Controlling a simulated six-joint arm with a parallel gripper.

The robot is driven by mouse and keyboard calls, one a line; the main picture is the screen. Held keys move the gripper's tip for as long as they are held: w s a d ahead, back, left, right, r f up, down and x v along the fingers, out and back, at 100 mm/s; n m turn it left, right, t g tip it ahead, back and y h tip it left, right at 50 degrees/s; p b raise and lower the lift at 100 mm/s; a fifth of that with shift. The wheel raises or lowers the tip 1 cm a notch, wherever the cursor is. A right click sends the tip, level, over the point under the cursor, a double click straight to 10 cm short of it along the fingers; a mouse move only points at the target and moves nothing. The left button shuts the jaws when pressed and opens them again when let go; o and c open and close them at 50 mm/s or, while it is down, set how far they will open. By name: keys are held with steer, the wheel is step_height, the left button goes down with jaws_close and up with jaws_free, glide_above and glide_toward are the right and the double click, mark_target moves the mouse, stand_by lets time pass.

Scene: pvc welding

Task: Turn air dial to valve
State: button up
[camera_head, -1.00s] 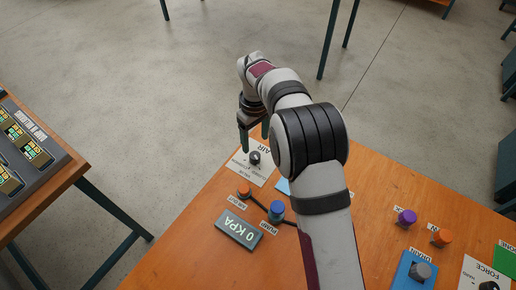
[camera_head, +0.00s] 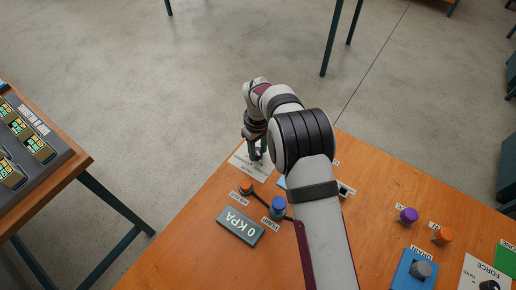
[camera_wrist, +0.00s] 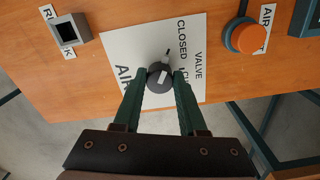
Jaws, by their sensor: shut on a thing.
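In the wrist view the pointer is tilted, and the part of the lettering below the dial is hidden. My gripper (camera_wrist: 160,80) has its two green fingers shut on the dial, one on each side. In the head view my gripper (camera_head: 257,155) stands over the white plate (camera_head: 240,164) at the table's far edge, and its fingers mostly hide the dial.
An orange knob (camera_head: 246,188), a blue knob (camera_head: 278,203) and a "0 KPA" display (camera_head: 240,226) sit in front of the plate. A dark square socket (camera_wrist: 68,33) is left of the plate in the wrist view. Purple (camera_head: 408,215) and orange (camera_head: 442,236) knobs stand to the right.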

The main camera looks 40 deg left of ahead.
jaws_close()
steer(key=m, duration=0.4)
steer(key=shift+m, duration=0.3)
steer(key=m, duration=0.3)
steer(key=shift+s+a+m, duration=0.1)
steer(key=shift+m, duration=2.1)
steer(key=o, duration=0.9)
jaws_free()
